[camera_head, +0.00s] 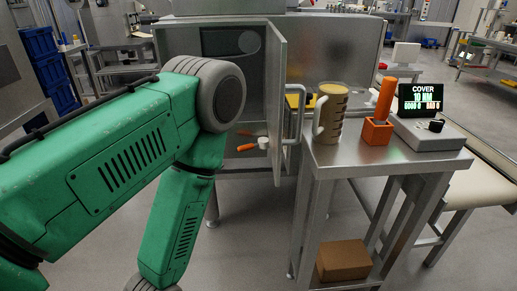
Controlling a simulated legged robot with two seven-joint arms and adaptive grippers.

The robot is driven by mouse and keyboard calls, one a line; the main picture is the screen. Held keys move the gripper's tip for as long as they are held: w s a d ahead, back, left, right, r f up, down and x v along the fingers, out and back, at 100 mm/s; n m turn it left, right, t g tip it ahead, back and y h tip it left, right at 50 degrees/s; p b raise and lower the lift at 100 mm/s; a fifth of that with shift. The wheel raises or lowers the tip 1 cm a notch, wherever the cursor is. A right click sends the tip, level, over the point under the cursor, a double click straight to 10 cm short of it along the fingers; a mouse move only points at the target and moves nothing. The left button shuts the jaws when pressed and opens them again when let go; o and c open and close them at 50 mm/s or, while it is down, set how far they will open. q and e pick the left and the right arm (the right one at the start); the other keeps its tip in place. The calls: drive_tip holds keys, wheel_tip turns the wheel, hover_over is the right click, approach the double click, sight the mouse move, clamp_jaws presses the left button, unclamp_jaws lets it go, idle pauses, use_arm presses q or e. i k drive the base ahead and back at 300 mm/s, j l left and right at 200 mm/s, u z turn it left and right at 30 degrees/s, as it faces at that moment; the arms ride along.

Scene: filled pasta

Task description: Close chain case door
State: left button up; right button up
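The chain case door (277,100) is a grey metal panel in the middle of the head view. It stands open, swung out toward me from the right side of the dark case opening (225,45). A bar handle (297,118) is on its right face. A lever with an orange grip (246,147) and a pale knob shows at its lower left. My green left arm crosses the left half and bends down out of the bottom edge, hiding part of the opening. Neither gripper is in view, and no part of my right arm shows.
A metal table (440,161) stands right of the door, close to its handle. It carries a beige jug (330,112), an orange holder (378,132) with an orange-handled tool, and a display (420,98). A cardboard box (343,260) sits on its lower shelf. Floor below the door looks clear.

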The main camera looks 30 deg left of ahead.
sight(277, 45)
drive_tip(key=i+l+u, duration=0.1)
drive_tip(key=l, duration=0.25)
drive_tip(key=i+l, duration=0.2)
drive_tip(key=l, duration=0.15)
drive_tip(key=i+l+u, duration=0.15)
drive_tip(key=l, duration=0.25)
drive_tip(key=i+l, duration=0.1)
drive_tip(key=l, duration=0.25)
drive_tip(key=u, duration=1.3)
